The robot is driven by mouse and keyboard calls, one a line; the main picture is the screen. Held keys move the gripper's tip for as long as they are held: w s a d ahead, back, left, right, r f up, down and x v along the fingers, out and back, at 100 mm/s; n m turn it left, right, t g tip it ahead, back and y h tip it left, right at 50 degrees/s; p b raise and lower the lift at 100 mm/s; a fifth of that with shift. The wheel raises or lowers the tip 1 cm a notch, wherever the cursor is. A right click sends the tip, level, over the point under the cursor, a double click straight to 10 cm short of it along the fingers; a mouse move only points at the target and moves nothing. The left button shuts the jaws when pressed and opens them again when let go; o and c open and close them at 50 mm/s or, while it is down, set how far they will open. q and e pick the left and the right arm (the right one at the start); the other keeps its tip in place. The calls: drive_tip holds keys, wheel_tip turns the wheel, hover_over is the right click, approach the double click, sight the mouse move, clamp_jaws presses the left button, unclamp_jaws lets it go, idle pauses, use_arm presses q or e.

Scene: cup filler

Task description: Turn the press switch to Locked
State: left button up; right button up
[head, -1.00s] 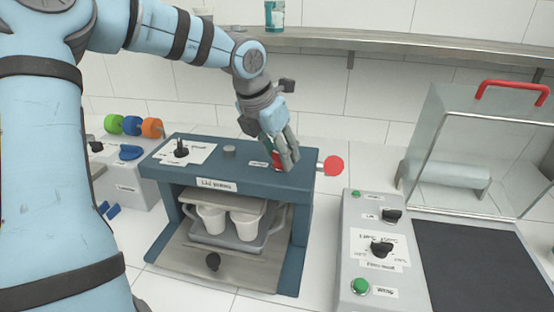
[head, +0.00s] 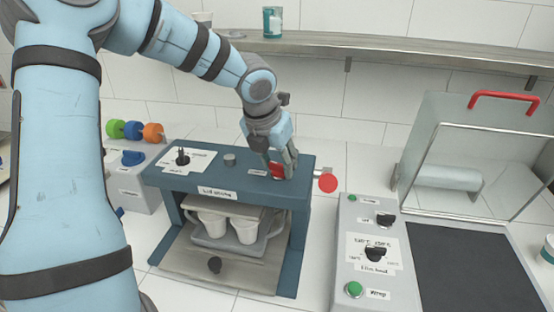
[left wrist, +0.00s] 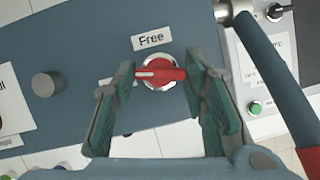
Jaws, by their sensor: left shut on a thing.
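The press switch is a red knob (left wrist: 161,74) on a round silver base, on top of the blue lid press (head: 240,185). In the left wrist view its handle lies crosswise, with a white mark at its left end. A "Free" label (left wrist: 151,38) is above the knob. A second label to the left is mostly hidden by a finger, so I cannot read it. My left gripper (head: 280,172) points down onto the press, its fingers shut on the two ends of the handle. My right gripper is not in view.
A red ball-ended lever (head: 328,183) sticks out at the press's right side. A black switch (head: 182,156) and a grey knob (head: 230,159) are on its top left. White cups (head: 212,226) stand inside. A wrapping station (head: 375,250) is to the right, a shelf (head: 390,55) behind.

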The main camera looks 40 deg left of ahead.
sight(277, 165)
use_arm(q)
drive_tip(key=o, duration=1.2)
drive_tip(key=shift+a, duration=0.1)
drive_tip(key=shift+c, duration=0.2)
drive_tip(key=shift+s, duration=0.1)
drive_tip(key=shift+r, duration=0.25)
drive_tip(key=v, duration=0.2)
drive_tip(key=shift+s+r, duration=0.3)
drive_tip(key=shift+s, duration=0.1)
drive_tip(key=s+d, duration=0.3)
drive_tip(key=s, duration=0.8)
drive_tip(key=shift+f, duration=0.1)
